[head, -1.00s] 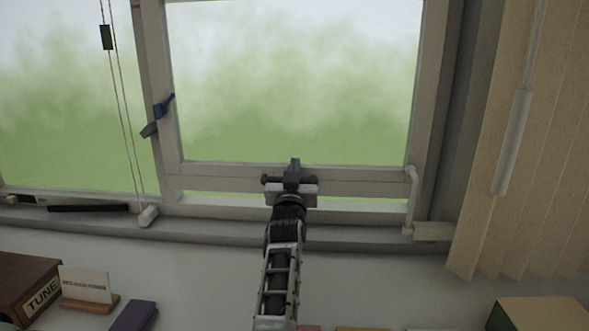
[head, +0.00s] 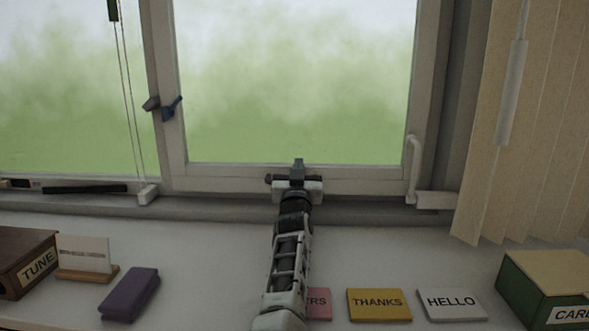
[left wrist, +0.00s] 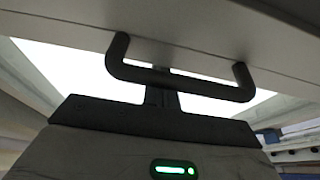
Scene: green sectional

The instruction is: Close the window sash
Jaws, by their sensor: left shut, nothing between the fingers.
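The window sash (head: 225,178) is a pale frame around a clear pane, and its bottom rail sits down along the sill with no gap visible under it in the head view. A dark bar handle (left wrist: 180,80) is fixed to the rail and shows in the left wrist view. My left gripper (head: 297,166) is shut and empty, upright at the middle of the bottom rail. Its fingers (left wrist: 160,97) are close to the handle; I cannot tell whether they touch it. A blue catch (head: 171,109) is on the sash's left side, beside a grey piece (head: 152,103). My right gripper is out of view.
Vertical blinds (head: 490,150) hang at the right. A white crank handle (head: 412,165) stands at the frame's right. Below are a purple block (head: 130,294), a wooden box (head: 22,262), a yellow card (head: 378,304), a white card (head: 450,304) and a green box (head: 530,290).

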